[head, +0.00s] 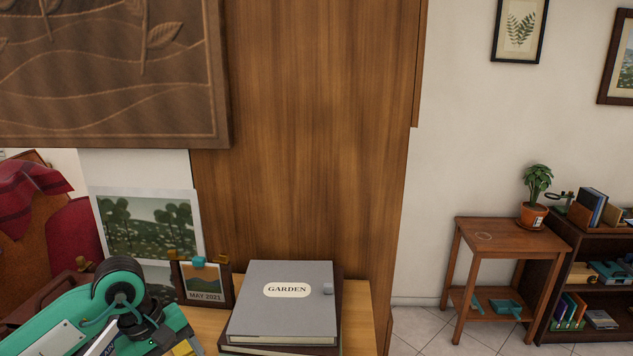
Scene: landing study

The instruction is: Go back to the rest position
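My green and black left arm reaches in at the lower left, in front of the desk items. I see no gripper fingers on it, so my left gripper is out of view. My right arm and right gripper do not show. A grey book labelled GARDEN (289,316) lies on top of a dark book on a light wooden surface (357,318). A small framed card reading MAY 2021 (204,284) stands upright just left of the books.
A landscape picture (150,228) leans behind the card. A brown bag with red cloth (30,200) is at the left. A small wooden table (510,240) with a potted plant (533,212) and a dark shelf (559,297) stand at the right. Tiled floor (415,325) shows between.

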